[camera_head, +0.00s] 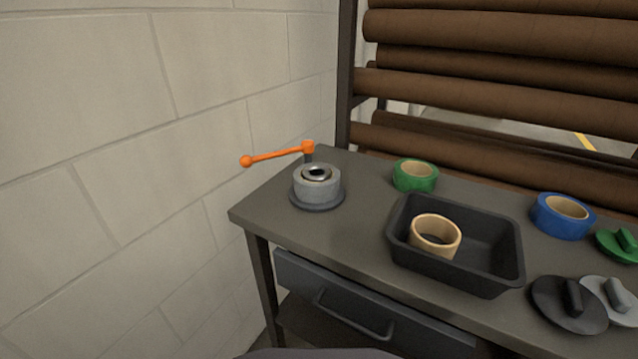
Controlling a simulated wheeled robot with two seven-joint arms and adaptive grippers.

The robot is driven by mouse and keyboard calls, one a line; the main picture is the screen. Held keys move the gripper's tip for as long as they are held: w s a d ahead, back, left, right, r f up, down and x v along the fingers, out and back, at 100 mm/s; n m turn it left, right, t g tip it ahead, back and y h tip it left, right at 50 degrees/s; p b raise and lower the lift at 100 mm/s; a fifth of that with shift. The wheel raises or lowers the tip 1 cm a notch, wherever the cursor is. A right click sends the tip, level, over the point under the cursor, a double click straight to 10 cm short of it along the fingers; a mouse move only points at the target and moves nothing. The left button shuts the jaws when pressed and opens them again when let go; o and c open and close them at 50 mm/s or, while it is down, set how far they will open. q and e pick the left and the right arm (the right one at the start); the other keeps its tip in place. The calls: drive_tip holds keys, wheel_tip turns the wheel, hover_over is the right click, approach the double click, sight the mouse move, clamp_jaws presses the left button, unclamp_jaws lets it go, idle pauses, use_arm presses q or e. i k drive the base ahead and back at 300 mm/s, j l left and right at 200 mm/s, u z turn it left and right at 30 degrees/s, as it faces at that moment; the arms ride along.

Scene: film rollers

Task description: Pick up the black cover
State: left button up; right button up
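The black cover (556,311) is a flat dark disc with an upright grip tab on top. It lies on the grey table (368,231) at the lower right of the head view. Its right edge is right beside a light grey cover, and the two appear to touch or overlap. Neither my left nor my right gripper shows in the head view.
A black tray (405,249) holding a tan ring (436,220) stands left of the covers. A grey cover (622,296), green cover (613,245), blue tape roll (563,228), green tape roll (414,183) and a grey fixture (317,188) with orange crank (278,154) stand around.

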sight(569, 304)
drive_tip(key=z, duration=1.7)
